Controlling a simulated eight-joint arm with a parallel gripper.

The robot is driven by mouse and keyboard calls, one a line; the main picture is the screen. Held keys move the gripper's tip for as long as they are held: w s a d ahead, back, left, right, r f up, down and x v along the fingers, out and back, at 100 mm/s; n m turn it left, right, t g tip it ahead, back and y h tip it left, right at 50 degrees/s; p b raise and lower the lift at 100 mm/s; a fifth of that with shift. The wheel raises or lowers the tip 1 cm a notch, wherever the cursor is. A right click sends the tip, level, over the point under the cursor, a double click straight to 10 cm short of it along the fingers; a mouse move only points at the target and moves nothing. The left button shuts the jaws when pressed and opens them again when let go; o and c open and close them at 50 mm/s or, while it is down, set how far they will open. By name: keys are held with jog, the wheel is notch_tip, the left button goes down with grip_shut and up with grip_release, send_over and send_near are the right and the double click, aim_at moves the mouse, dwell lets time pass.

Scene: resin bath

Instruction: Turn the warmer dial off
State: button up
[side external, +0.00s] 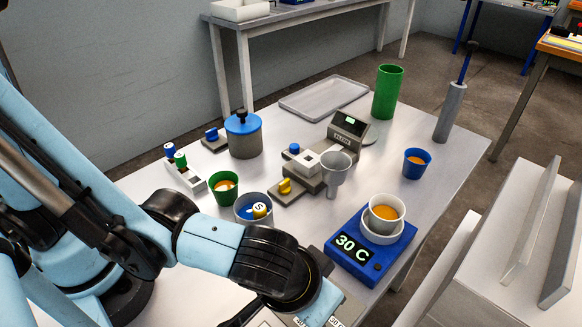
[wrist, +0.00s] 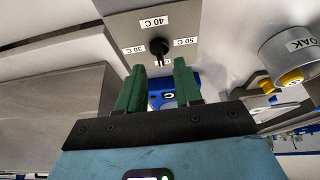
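The warmer dial is a black knob (wrist: 158,47) on a grey panel (wrist: 190,25), with labels 30 C, 40 C and 50 C around it. A further label below the knob is mostly hidden, and I cannot tell exactly where the knob points. My gripper (wrist: 159,72) has two green fingers apart, one on each side just below the knob in the wrist view, with nothing held. In the side external view the fingers are out of sight at the bottom edge. The blue warmer (side external: 340,262) has a lit display (side external: 352,247) reading 30 C. It carries a white bowl (side external: 383,231) with a cup (side external: 386,213) of orange liquid.
A grey pot with a label ending in OAK (wrist: 290,52) stands right of the panel in the wrist view. A grey funnel (side external: 335,170), green cup (side external: 223,188), blue cup (side external: 417,162), green cylinder (side external: 387,92) and blue-lidded jar (side external: 244,138) stand on the table.

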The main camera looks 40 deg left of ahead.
notch_tip(320, 180, up, 8)
jog(key=shift+s, duration=0.25)
dwell(0.5)
jog(key=w+a+t, duration=0.1)
jog(key=w+a, duration=0.3)
jog(key=a, duration=0.9)
jog(key=w+a+r+t, duration=0.1)
jog(key=w+a, duration=0.3)
jog(key=a, duration=1)
jog(key=shift+t, duration=0.3)
jog(key=shift+r, duration=0.1)
